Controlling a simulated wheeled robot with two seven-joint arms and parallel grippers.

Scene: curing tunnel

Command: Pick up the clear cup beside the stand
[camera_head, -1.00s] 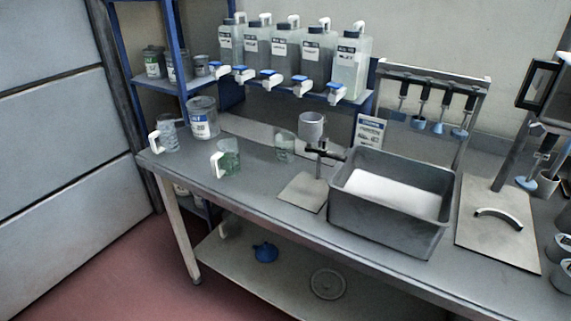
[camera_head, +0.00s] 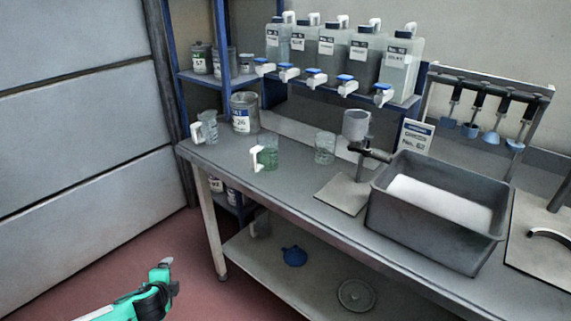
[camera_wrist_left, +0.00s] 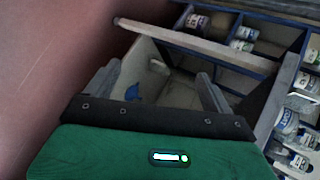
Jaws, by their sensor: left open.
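A clear cup (camera_head: 325,147) stands upright on the grey bench, just left of the stand (camera_head: 366,152). The stand has a flat base plate, a clamp and a grey cup-shaped holder at its top. My left gripper (camera_head: 166,264) shows in the head view at the lower left, over the red floor in front of the bench and well away from the cup. In the left wrist view its two fingers (camera_wrist_left: 158,85) are apart with nothing between them. My right gripper is not in view.
A clear jug with green liquid (camera_head: 268,152), another clear jug (camera_head: 209,128) and a labelled tin (camera_head: 244,112) stand left of the cup. A deep grey tub (camera_head: 434,228) stands right of the stand. Bottles with taps (camera_head: 335,50) line the shelf behind. The bench front is clear.

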